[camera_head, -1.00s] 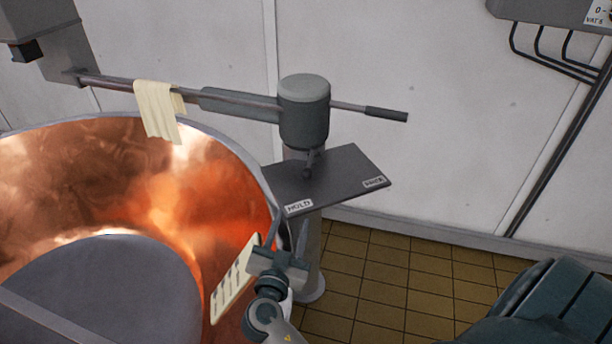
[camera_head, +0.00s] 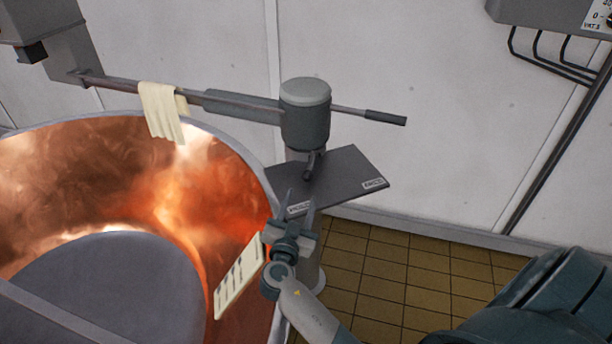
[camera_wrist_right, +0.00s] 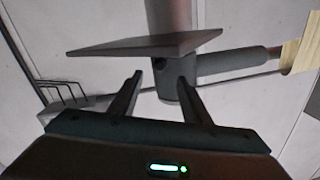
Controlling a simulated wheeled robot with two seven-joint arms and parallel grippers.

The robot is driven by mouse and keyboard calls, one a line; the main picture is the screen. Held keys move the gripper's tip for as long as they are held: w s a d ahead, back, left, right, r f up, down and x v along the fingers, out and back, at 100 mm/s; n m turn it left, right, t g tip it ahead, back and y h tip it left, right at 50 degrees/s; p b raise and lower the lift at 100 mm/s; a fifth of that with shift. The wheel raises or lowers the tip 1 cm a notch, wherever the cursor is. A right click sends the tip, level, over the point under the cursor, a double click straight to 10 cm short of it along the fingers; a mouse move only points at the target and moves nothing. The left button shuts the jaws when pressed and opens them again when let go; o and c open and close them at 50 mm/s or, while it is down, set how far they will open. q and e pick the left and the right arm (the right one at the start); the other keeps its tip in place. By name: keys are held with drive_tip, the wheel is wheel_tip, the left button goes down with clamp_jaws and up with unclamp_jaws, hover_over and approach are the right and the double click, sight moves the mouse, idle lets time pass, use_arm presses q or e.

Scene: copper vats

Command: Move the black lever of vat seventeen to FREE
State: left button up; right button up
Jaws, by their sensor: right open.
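A grey capped cylinder (camera_head: 305,118) stands on a post beside the copper vat (camera_head: 150,185). A short dark lever (camera_head: 311,166) hangs below the cylinder, over a dark plate (camera_head: 345,172). The plate carries a HOLD label (camera_head: 299,208) at its near left corner and a second, blurred label (camera_head: 373,184) at its right corner. The lever points down towards the near left of the plate. My right gripper (camera_head: 300,200) is open and empty at the plate's near left edge, short of the lever. The right wrist view shows its open fingers (camera_wrist_right: 158,95) before the plate (camera_wrist_right: 150,46). My left gripper is out of view.
A bar with a dark grip (camera_head: 385,117) sticks out right of the cylinder. A cloth (camera_head: 162,112) hangs on the long arm to the left. A white marked card (camera_head: 240,275) is beside my wrist. A grey box (camera_head: 555,12) and pipes are on the wall.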

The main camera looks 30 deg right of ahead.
sight(307, 180)
drive_tip(key=p+x, duration=0.2)
drive_tip(key=x, duration=0.5)
drive_tip(key=shift+w+p, duration=0.1)
drive_tip(key=shift+p, duration=0.25)
drive_tip(key=shift+x, duration=0.8)
drive_tip(key=shift+f, duration=0.1)
clamp_jaws()
